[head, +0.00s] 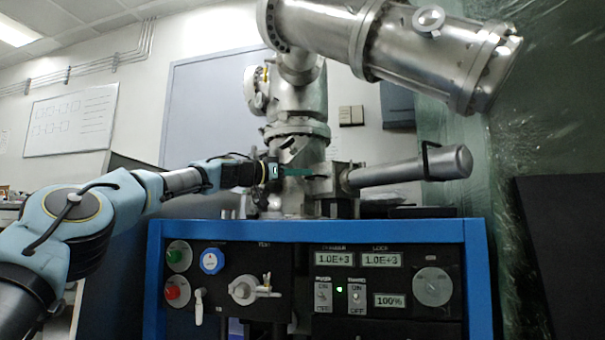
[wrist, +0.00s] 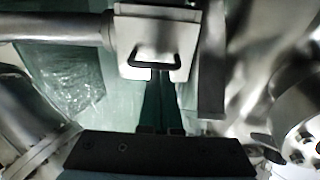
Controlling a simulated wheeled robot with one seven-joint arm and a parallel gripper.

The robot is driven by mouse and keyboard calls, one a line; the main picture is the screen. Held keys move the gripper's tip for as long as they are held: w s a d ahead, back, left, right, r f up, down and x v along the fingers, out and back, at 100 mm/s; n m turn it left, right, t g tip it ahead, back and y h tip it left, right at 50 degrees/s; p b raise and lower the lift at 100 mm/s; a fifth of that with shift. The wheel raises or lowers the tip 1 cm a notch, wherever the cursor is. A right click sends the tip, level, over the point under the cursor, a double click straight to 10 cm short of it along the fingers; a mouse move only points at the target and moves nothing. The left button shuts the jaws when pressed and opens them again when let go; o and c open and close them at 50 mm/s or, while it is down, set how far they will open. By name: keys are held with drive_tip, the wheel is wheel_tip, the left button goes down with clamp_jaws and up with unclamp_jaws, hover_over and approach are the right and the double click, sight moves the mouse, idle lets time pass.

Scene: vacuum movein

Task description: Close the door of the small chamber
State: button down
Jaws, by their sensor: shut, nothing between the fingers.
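My gripper (head: 304,173) reaches in from the left in front of the steel vacuum column (head: 298,135). Its slim teal fingers point right, toward a small metal block at the near end of a horizontal cylinder (head: 410,170). In the wrist view the gripper (wrist: 160,82) is shut and empty, its dark fingers side by side. Just beyond the tips is a pale square metal block (wrist: 157,30) with a black bar handle (wrist: 155,60); it looks like the small chamber's door. The tips seem close below the handle; contact and how far the door stands open cannot be told.
A blue-framed control cabinet (head: 318,228) with knobs, switches and displays stands below the column. A large steel cylinder (head: 425,55) slants overhead to the right. Plastic sheeting (head: 455,120) hangs at the right. In the wrist view, a bolted flange (wrist: 300,125) is close at the right.

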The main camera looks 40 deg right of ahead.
drive_tip(key=w+a+f+b, duration=0.1)
drive_tip(key=a, duration=0.9)
drive_tip(key=shift+w+a, duration=0.3)
